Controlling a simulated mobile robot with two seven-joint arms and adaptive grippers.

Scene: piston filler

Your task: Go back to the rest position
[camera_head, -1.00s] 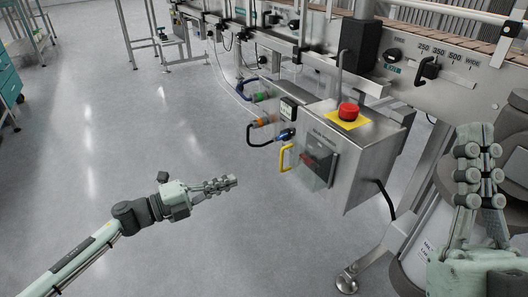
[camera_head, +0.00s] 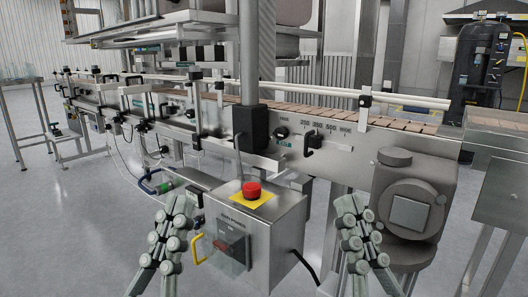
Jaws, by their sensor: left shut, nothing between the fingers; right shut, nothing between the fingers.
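My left gripper (camera_head: 178,222) points up at the lower left of centre, in front of the machine's control box, shut and empty. My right gripper (camera_head: 352,215) points up at the lower right of centre, to the right of the control box, shut and empty. Both are raised at a similar height, and neither shows anything between its fingers. The control box (camera_head: 275,240) between them carries a red emergency stop button (camera_head: 252,190) on a yellow plate (camera_head: 240,201). A dark red-handled switch (camera_head: 232,245) and a yellow handle (camera_head: 197,250) are on its front and side.
The conveyor (camera_head: 340,127) runs across behind the grippers, with a grey motor housing (camera_head: 412,210) at right. A black machine (camera_head: 480,65) stands at the back right. A steel table (camera_head: 42,112) stands at the far left. The floor (camera_head: 60,230) at the left is clear.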

